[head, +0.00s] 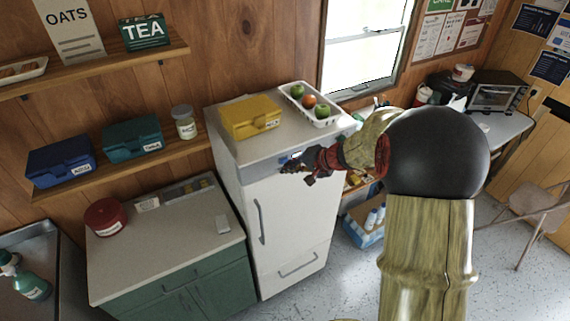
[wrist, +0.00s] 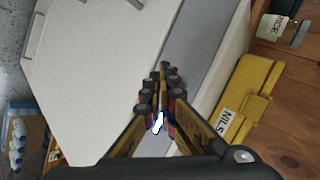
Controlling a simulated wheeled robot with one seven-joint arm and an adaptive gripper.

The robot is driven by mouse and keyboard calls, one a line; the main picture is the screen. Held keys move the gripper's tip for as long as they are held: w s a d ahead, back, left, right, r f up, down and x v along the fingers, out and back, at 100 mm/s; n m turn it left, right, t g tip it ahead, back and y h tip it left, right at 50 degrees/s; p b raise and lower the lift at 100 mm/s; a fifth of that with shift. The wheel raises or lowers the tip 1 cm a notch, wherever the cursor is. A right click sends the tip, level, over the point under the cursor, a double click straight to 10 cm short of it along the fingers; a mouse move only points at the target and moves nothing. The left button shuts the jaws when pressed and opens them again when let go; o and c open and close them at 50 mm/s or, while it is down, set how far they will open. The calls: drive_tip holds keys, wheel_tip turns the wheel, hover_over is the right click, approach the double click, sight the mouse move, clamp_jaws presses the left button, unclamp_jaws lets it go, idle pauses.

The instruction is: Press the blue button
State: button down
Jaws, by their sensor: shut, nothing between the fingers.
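The white fridge (head: 275,215) stands against the wooden wall, with a grey strip across its front just below the top. A small blue patch (head: 284,160), likely the blue button, shows on that strip beside my fingertips. My gripper (head: 286,168) is shut and empty, held at the strip from the right. In the wrist view my closed fingers (wrist: 163,75) lie over the grey strip (wrist: 205,50). A small white and blue patch (wrist: 158,122) shows through the gap between the fingers. I cannot tell whether the fingertips touch the strip, and the fingers hide part of it.
On the fridge top are a yellow box (head: 250,117) and a white tray (head: 312,106) of fruit. A green cabinet (head: 190,295) stands left of the fridge. Shelves (head: 175,155) hold boxes and a jar. A blue crate (head: 362,236) is on the floor to the right.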

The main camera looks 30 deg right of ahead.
drive_tip(key=shift+s, duration=0.25)
drive_tip(key=s+b, duration=0.3)
drive_tip(key=s, duration=0.3)
idle(0.5)
drive_tip(key=shift+d, duration=0.1)
